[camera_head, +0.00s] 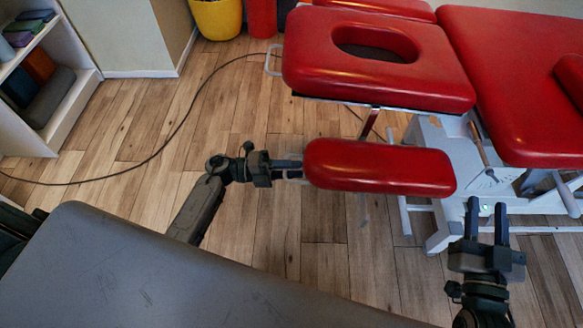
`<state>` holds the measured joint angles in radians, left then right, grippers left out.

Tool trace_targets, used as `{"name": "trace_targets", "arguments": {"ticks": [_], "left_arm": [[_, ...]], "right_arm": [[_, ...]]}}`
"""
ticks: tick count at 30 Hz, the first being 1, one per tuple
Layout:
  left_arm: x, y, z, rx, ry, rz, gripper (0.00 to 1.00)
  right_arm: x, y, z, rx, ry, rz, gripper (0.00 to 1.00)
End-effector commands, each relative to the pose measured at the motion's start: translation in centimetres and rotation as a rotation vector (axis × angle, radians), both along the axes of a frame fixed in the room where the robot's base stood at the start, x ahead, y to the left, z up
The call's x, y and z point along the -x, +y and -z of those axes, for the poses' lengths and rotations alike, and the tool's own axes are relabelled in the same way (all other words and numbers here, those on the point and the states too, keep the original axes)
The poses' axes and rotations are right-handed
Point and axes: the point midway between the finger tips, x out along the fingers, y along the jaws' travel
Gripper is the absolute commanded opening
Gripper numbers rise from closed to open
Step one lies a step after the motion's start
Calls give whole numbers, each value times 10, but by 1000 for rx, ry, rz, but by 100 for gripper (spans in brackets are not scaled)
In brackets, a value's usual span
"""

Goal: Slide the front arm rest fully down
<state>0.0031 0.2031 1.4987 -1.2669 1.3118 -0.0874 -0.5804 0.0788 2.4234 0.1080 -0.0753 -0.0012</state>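The front arm rest (378,168) is a red padded cushion with rounded ends, nearest me on the treatment table. It sits lower than the face-hole headrest (375,62). My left gripper (298,170) is at the arm rest's left end, its fingers pointing right. Its fingertips meet or pass under the cushion's edge, so I cannot tell whether they grip anything. My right gripper (487,212) is open and empty, fingers pointing away from me, to the right of and nearer than the arm rest.
A grey surface (150,275) fills the near left. The table's white metal frame (470,155) stands behind my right gripper. A shelf (62,100), a yellow bin (217,18) and a dark cable (165,145) lie left and back. The wood floor between is otherwise clear.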

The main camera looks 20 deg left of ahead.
Motion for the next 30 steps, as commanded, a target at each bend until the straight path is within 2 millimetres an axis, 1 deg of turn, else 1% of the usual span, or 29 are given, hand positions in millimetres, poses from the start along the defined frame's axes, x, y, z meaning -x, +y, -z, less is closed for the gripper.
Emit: {"name": "trace_targets", "arguments": {"ticks": [5,8,15,18,21,24,30], "left_arm": [[1,3,0,0,-1,0,31],[4,15,1,-2,0,0,31],[18,61,6,-5,1,0,31],[23,79,7,-4,2,0,31],[26,92,8,-2,1,-1,31],[29,100,9,-2,2,0,31],[30,104,9,1,0,0,31]], "right_arm": [[0,0,0,0,1,0,36],[0,0,0,0,-1,0,36],[1,0,-3,2,-21,2,36],[1,0,-6,3,-39,3,36],[0,0,-10,4,-55,4,36],[-1,-1,-15,5,-76,4,36],[-3,-1,-19,6,-89,3,36]]}}
